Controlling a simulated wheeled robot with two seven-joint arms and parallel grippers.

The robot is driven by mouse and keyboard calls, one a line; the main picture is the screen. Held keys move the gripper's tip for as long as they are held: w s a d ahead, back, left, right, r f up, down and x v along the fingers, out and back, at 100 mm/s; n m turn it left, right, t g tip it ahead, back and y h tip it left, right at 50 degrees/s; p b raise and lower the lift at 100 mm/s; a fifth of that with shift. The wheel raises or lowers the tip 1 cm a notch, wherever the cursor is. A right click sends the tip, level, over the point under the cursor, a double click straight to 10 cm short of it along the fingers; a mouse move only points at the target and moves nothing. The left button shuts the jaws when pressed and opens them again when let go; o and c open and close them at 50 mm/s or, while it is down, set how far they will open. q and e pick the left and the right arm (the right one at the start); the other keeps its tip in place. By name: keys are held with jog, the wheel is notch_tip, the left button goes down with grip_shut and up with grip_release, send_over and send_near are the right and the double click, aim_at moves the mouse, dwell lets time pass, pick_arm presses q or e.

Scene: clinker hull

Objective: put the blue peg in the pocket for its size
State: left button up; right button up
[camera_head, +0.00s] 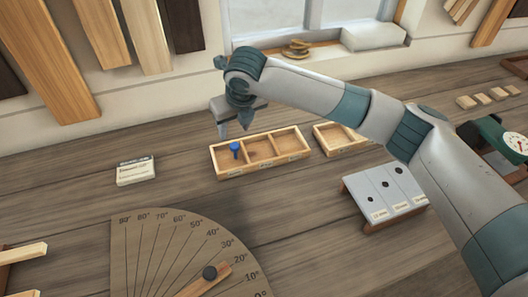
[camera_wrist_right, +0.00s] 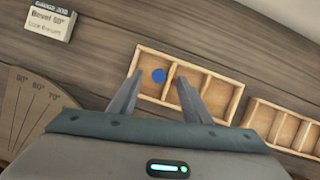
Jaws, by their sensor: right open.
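The blue peg (camera_head: 235,148) stands in the left compartment of a wooden three-pocket tray (camera_head: 262,171). In the right wrist view the peg (camera_wrist_right: 159,76) shows from above as a round blue head, between the fingertips in the picture, and the tray's rim (camera_wrist_right: 218,74) shows around it. My right gripper (camera_head: 234,133) is open and empty above the tray's left part; its two fingers (camera_wrist_right: 160,80) are spread apart. I cannot tell the exact height of the fingertips over the peg. The compartment labels are too small to read. My left gripper is not in view.
A second wooden tray (camera_head: 340,140) stands to the right. A sloped plate with several holes (camera_head: 385,195) lies in front of it. A green gauge (camera_head: 495,145) stands at far right.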

jog(key=b+v, duration=0.3)
jog(key=v, duration=1.1)
jog(key=shift+s, duration=0.15)
